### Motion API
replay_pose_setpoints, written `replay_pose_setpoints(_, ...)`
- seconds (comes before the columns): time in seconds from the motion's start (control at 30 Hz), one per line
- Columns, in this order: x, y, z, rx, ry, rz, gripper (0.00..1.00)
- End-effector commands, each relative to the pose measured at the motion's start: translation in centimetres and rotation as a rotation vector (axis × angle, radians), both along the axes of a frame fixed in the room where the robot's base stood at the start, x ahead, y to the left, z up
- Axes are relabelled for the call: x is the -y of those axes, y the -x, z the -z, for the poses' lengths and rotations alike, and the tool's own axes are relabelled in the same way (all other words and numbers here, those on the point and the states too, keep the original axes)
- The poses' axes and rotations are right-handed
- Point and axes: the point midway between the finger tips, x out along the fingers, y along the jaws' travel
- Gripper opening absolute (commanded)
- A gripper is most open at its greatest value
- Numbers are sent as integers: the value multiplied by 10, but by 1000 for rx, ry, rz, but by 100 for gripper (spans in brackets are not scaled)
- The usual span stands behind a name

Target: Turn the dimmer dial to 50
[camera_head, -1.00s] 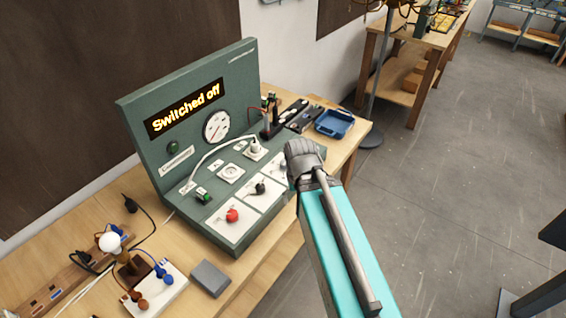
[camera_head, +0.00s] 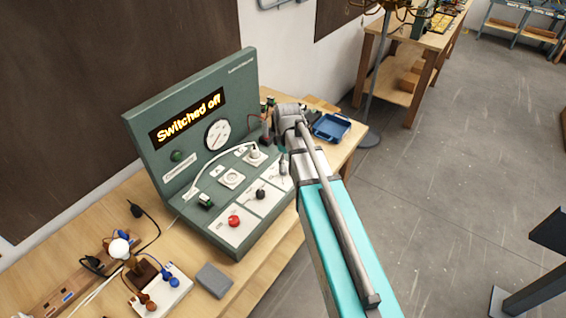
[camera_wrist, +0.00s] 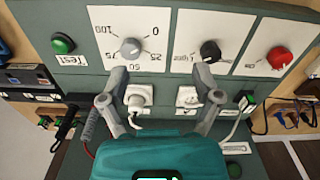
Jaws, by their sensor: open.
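The dimmer dial (camera_wrist: 131,48) is a grey round knob on a white plate marked 0, 25, 50, 75 and 100. I cannot make out clearly where its pointer stands. My gripper (camera_wrist: 162,73) is open and empty in the wrist view. Its left fingertip is just below the dial, and its right fingertip is near the black knob (camera_wrist: 210,50). I cannot tell whether a finger touches anything. In the head view my arm and wrist hide most of the dial area at the panel's right end. The display (camera_head: 188,118) reads "Switched off".
A red knob (camera_head: 234,221) sits on the green control panel (camera_head: 217,248). Sockets with a white plug and cable (camera_wrist: 138,97) lie beside the knobs. A green Test button (camera_wrist: 62,43) is near the dial. A blue tray (camera_head: 331,127) stands behind my wrist.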

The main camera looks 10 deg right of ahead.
Motion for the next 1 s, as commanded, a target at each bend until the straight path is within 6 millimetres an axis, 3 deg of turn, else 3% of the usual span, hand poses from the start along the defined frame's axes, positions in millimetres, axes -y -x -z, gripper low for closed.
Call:
replay_pose_setpoints(0.03,0,-18,-11,0,0,-62,82)
replay_pose_setpoints(0.1,1,-33,-17,0,0,-154,82)
replay_pose_setpoints(0.33,1,-64,-29,0,0,-370,82)
replay_pose_setpoints(1.0,2,-69,-27,0,0,-424,82)
